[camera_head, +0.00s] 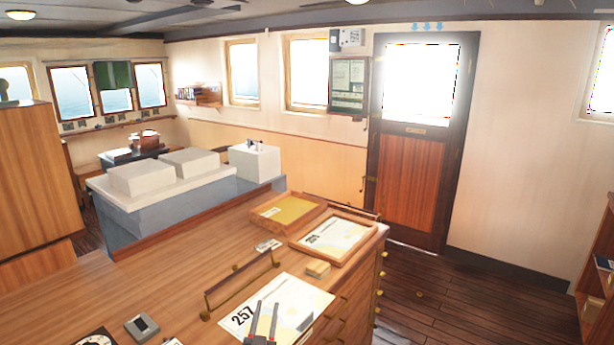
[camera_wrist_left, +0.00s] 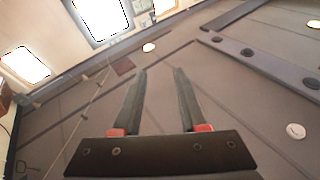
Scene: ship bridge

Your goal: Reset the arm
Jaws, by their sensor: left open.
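My left gripper (camera_head: 264,322) shows at the bottom of the head view, in front of the wooden chart table (camera_head: 190,262). Its two fingers point up and stand apart, with nothing between them. In the left wrist view the same gripper (camera_wrist_left: 159,75) is open and empty, its dark fingers spread against the grey ceiling. My right gripper is in neither view.
A chart marked 257 (camera_head: 290,295), a small tan block (camera_head: 318,269), a wooden-framed chart (camera_head: 335,238) and a yellow-topped tray (camera_head: 287,211) lie on the table. A dark rail (camera_head: 240,283) stands on it. Open floor (camera_head: 450,295) lies to the right, before a wooden door (camera_head: 420,180).

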